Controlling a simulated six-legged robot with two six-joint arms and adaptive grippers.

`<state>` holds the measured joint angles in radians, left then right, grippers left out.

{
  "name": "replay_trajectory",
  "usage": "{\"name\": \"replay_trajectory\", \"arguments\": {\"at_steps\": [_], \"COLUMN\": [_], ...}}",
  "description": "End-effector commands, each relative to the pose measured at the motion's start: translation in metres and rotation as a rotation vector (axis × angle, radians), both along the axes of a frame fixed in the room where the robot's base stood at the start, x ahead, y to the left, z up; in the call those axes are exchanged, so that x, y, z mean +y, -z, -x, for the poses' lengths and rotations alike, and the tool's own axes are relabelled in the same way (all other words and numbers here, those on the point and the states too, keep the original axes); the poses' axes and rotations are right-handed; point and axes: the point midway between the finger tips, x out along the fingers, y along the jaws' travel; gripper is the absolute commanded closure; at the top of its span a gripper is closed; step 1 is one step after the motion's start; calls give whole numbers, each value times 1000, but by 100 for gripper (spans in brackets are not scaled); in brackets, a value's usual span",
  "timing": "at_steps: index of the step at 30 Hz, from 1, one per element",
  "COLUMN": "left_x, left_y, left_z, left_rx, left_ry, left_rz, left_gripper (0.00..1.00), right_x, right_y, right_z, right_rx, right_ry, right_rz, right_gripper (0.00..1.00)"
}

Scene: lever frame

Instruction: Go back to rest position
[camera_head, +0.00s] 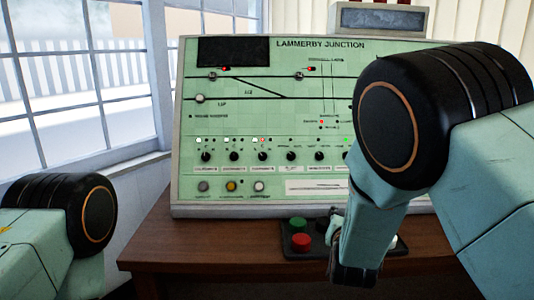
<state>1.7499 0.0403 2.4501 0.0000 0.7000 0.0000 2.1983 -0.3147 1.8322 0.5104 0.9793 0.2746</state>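My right arm comes in from the right and fills much of the right side of the view. Its gripper (345,262) points down in front of the desk's front edge, beside a small dark button box (299,248). Its fingers are dark and mostly hidden behind my own arm link, so I cannot tell whether they are open or shut, or whether they touch the box. Only a joint of my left arm shows at the lower left; my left gripper is out of view.
A green control panel (240,120) labelled Lammerby Junction stands on the brown wooden desk (190,250). The button box carries a green and a red button. A grey display box (380,18) is behind the panel. A window (80,80) is at the left.

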Motion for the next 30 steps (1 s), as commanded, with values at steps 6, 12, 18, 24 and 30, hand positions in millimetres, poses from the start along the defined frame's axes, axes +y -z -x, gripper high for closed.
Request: {"name": "replay_trajectory", "arguments": {"at_steps": [6, 12, 18, 24, 30], "left_x": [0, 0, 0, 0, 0], "left_y": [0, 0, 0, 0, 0], "left_z": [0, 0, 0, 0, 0], "left_rx": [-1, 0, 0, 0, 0], "left_ry": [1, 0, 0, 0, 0], "left_rz": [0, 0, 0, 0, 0], "left_gripper": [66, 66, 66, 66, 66], "right_x": [-13, -28, -37, -39, -39], "right_y": [72, 155, 223, 261, 273], "right_z": [49, 134, 248, 370, 454], "right_rx": [246, 554, 871, 1159, 1336], "right_ry": [-72, -174, -292, -391, -404], "right_rz": [96, 167, 180, 121, 30], "right_gripper": [66, 66, 66, 66, 66]}}
